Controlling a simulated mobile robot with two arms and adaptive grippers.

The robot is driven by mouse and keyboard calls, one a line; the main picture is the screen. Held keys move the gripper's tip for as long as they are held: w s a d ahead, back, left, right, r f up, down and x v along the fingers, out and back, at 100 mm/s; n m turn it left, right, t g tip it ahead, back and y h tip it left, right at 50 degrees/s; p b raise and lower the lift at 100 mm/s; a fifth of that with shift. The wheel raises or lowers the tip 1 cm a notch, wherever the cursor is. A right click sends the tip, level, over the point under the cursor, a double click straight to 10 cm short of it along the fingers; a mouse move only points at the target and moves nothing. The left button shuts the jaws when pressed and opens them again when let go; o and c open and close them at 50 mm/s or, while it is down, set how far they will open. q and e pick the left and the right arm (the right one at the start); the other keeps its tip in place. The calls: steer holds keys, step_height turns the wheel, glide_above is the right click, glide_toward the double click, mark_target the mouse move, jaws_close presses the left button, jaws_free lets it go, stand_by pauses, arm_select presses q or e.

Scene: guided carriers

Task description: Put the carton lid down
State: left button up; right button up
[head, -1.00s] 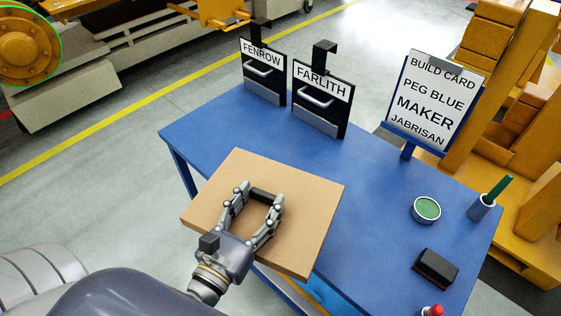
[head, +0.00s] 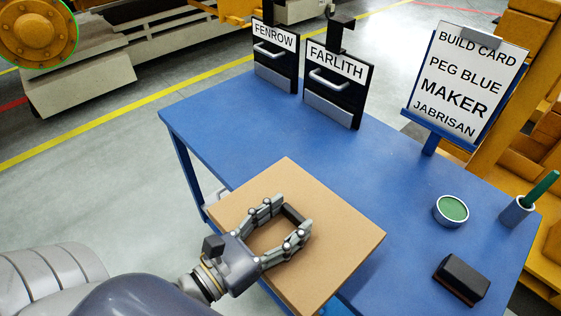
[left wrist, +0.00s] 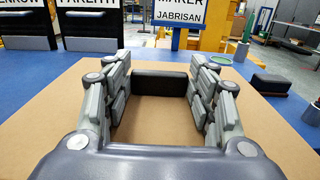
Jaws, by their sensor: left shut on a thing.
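The carton lid is a flat, square brown cardboard panel (head: 345,235) with a dark bar handle on top. In the head view it is over the near left edge of the blue table (head: 400,185); whether it touches the table I cannot tell. My left gripper (head: 297,220) is shut on the lid's dark handle (left wrist: 173,86), which shows between the fingertips in the left wrist view. The lid (left wrist: 60,125) spreads out below and around the fingers there. My right gripper is not in view.
Two dark holders labelled FENROW (head: 275,80) and FARLITH (head: 327,105) stand at the table's back left. A build card (head: 465,85) stands behind. A green-topped tin (head: 451,210), a green-handled cup (head: 516,211) and a black block (head: 461,281) are at right. The table's middle is clear.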

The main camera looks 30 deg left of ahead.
arm_select(q)
steer(key=shift+w, duration=0.4)
steer(key=p, duration=0.3)
glide_toward(317, 180)
steer(key=w+d+r, duration=0.1)
steer(key=w, duration=0.1)
steer(key=w+d+r, duration=0.1)
steer(key=w, duration=0.1)
steer(key=shift+d+r, duration=0.2)
steer(key=shift+d, duration=0.2)
steer(key=w, duration=0.4)
steer(key=w+f, duration=0.1)
steer(key=w, duration=0.2)
steer(key=shift+d, duration=0.1)
step_height(317, 180, down, 3)
steer(key=b, duration=0.3)
steer(key=shift+w, duration=0.1)
steer(key=shift+f+b, duration=0.25)
steer(key=shift+b, duration=0.15)
steer(key=shift+f, duration=0.15)
steer(key=o, duration=1.1)
steer(key=shift+o, duration=0.2)
